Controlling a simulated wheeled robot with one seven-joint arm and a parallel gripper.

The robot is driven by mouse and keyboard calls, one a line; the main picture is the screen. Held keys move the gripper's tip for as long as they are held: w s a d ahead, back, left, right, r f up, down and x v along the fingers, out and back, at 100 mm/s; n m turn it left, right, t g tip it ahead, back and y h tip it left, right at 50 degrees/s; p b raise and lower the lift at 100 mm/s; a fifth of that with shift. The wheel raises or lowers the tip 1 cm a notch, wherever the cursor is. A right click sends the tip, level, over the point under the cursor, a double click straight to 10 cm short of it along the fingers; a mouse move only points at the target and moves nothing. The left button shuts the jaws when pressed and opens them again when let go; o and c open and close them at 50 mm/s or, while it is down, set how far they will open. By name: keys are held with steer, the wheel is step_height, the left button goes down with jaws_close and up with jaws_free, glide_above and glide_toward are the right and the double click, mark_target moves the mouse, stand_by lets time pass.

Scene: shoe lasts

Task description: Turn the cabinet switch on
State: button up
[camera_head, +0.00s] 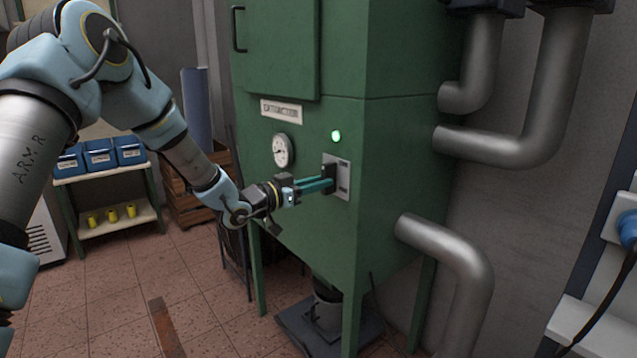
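The green cabinet (300,228) stands in the middle, with an "EXTRACTION" label on its front. Its switch is a dark block (329,172) on a pale metal plate (343,180), right of centre on the front. A small lamp (336,136) above the plate glows green. My gripper (326,185) reaches in from the left with its teal fingers at the dark switch block. The fingertips overlap the block in this view. I cannot tell whether they touch it or how far apart they are.
A round gauge (283,151) sits left of the switch. Thick grey pipes (450,245) run along the cabinet's right side. A shelf (118,218) with blue bins and yellow items stands at the left, near a wooden crate (188,205). The tiled floor in front is mostly clear.

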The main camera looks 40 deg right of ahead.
steer(key=o, duration=0.3)
steer(key=shift+o, duration=0.2)
steer(key=shift+r, duration=0.1)
steer(key=a+b, duration=0.2)
steer(key=a, duration=0.8)
steer(key=shift+w+a, duration=0.35)
steer(key=shift+a, duration=0.05)
